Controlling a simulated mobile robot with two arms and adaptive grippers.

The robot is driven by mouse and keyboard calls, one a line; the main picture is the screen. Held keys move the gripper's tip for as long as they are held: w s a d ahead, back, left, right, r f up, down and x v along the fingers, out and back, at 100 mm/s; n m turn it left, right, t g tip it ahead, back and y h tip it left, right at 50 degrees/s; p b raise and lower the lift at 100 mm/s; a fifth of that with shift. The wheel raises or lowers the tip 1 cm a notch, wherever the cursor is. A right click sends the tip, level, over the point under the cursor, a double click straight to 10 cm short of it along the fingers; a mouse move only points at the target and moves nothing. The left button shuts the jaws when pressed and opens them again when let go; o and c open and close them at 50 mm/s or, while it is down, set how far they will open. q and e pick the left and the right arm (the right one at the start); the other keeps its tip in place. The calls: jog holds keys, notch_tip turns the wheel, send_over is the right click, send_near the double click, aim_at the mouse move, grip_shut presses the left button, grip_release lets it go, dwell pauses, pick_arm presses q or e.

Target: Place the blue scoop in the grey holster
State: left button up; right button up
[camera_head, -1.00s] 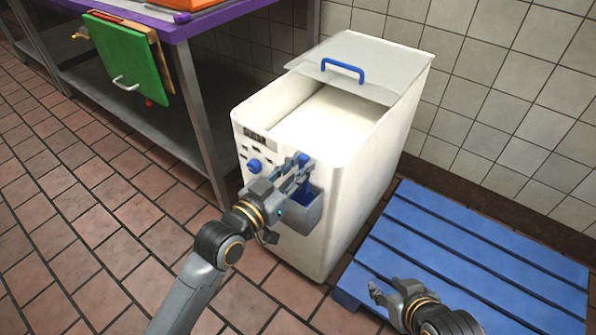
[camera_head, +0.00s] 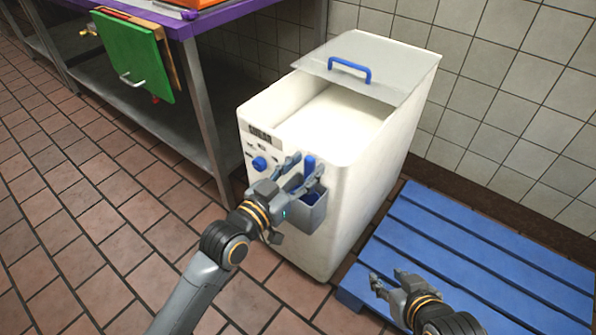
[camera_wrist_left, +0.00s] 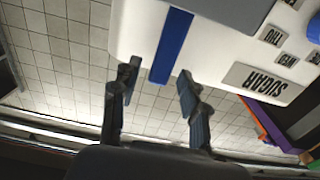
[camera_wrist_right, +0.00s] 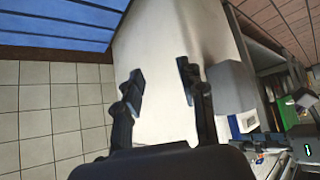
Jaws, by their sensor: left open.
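The blue scoop (camera_head: 309,169) sits in the grey holster (camera_head: 309,214) on the front of the white bin (camera_head: 350,190), its handle sticking up above the rim. My left gripper (camera_head: 293,172) is open, with its fingers just left of the handle in the head view. In the left wrist view the blue handle (camera_wrist_left: 171,48) shows beyond and between the open fingertips (camera_wrist_left: 158,82). The scoop's lower part is mostly hidden inside the holster. My right gripper (camera_head: 385,280) is open and empty over the blue pallet; its spread fingers also show in the right wrist view (camera_wrist_right: 160,82).
The bin holds white material under a half-open lid with a blue handle (camera_head: 350,68). A blue knob (camera_head: 259,163) is on its front. A blue pallet (camera_head: 470,245) lies at right. A purple-edged table (camera_head: 190,30) with a hanging green board (camera_head: 130,55) stands at left.

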pick_arm(q)
jog(key=p+v, duration=0.2)
jog(key=v, duration=1)
jog(key=s+a+f+n+g+y, duration=0.5)
jog(key=s+a+f+g+y, duration=0.5)
jog(key=s+a+f, duration=0.3)
jog(key=s+f, duration=0.3)
jog(key=shift+s+a+g, duration=0.15)
jog(key=shift+s+g, duration=0.2)
jog(key=shift+g, duration=0.05)
pick_arm(e)
jog(key=s+d+f+g+h, duration=0.1)
jog(key=s+d+f+g, duration=0.1)
jog(key=s, duration=0.6)
jog(key=f+g, duration=0.1)
jog(key=g, duration=0.1)
jog(key=shift+s+d+g, duration=0.15)
jog(key=shift+d+g, duration=0.15)
jog(key=shift+d, duration=0.05)
pick_arm(q)
jog(key=shift+f, duration=0.2)
pick_arm(e)
jog(key=shift+f, duration=0.15)
